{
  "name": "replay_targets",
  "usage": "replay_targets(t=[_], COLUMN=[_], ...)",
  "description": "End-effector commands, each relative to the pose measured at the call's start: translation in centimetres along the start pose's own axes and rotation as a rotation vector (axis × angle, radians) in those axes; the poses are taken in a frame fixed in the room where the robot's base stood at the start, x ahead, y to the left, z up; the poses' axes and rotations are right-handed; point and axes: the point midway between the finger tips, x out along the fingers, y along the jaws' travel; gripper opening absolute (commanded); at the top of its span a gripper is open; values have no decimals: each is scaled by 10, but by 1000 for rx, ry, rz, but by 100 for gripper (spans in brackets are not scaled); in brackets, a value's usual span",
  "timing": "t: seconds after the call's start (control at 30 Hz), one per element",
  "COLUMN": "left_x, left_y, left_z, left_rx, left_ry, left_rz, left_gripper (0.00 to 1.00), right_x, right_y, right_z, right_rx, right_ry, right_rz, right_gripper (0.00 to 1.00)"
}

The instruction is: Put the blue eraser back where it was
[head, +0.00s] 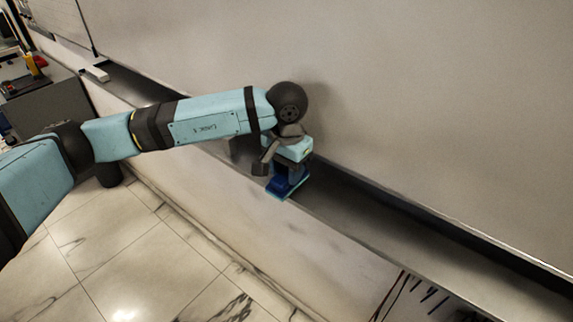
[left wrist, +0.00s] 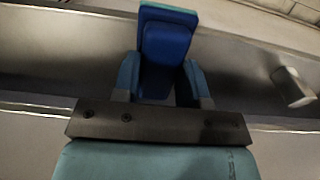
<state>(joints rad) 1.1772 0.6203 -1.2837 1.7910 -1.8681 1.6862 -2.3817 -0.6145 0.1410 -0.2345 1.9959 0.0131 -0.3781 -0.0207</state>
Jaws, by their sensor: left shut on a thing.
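My left gripper (head: 289,171) is shut on the blue eraser (head: 283,188), at the metal ledge (head: 375,215) below the whiteboard. The eraser has a dark blue body with a lighter blue edge. In the left wrist view the eraser (left wrist: 165,50) sits between the two fingers (left wrist: 164,82), with the ledge (left wrist: 60,60) behind it. I cannot tell whether the eraser touches the ledge. My right gripper is not in view.
The whiteboard (head: 420,90) rises behind the ledge. A white block (head: 95,74) lies at the ledge's far left end; a pale object (left wrist: 292,87) shows in the left wrist view. A grey cabinet (head: 48,108) stands at left. The ledge to the right is clear.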

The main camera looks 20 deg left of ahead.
Motion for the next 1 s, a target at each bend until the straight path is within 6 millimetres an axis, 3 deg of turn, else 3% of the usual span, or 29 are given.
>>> replay_targets(t=[0.3, 0.33, 0.4, 0.43, 0.8, 1.0], left_x=[3, 2, 1, 1, -4, -40], left_y=[0, 0, 0, 0, 0, 0], left_z=[0, 0, 0, 0, -1, -1], left_rx=[1, 1, 0, 0, 1, 2], left_ry=[2, 2, 2, 1, 4, 7], left_rz=[0, 0, 0, 0, 0, -1], left_gripper=[21, 47, 63, 65, 65, 65], right_x=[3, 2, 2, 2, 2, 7], right_y=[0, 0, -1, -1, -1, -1], right_z=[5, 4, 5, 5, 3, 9], right_rx=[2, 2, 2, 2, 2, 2], right_ry=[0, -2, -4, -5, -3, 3], right_rz=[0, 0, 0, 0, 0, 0], right_gripper=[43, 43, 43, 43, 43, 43])
